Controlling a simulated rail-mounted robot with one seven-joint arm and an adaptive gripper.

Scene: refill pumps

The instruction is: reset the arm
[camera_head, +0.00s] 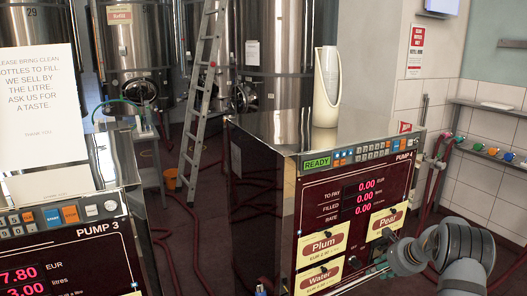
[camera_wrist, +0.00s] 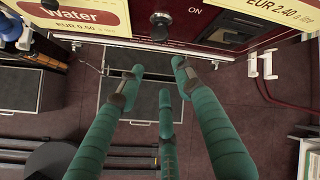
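My arm (camera_head: 455,250) reaches in from the lower right of the head view, in front of the Pump 4 cabinet (camera_head: 262,225). My gripper (camera_head: 376,270) is at the lower right of that cabinet's front panel, near the Pear label (camera_head: 388,222). In the wrist view my gripper (camera_wrist: 160,82) shows its green fingers spread apart, with nothing between them. The fingertips are below a round knob or lock (camera_wrist: 160,22) and the panel's lower edge. I cannot tell whether a fingertip touches the panel. The Water label (camera_wrist: 80,14) is at the upper left there.
A white bottle-like container (camera_head: 326,88) stands on top of Pump 4. Pump 3 (camera_head: 75,245) is at left with a paper sign (camera_head: 40,105). A ladder (camera_head: 200,95), steel tanks (camera_head: 140,45) and red hoses are behind. White hooks (camera_wrist: 261,64) are right of my fingers.

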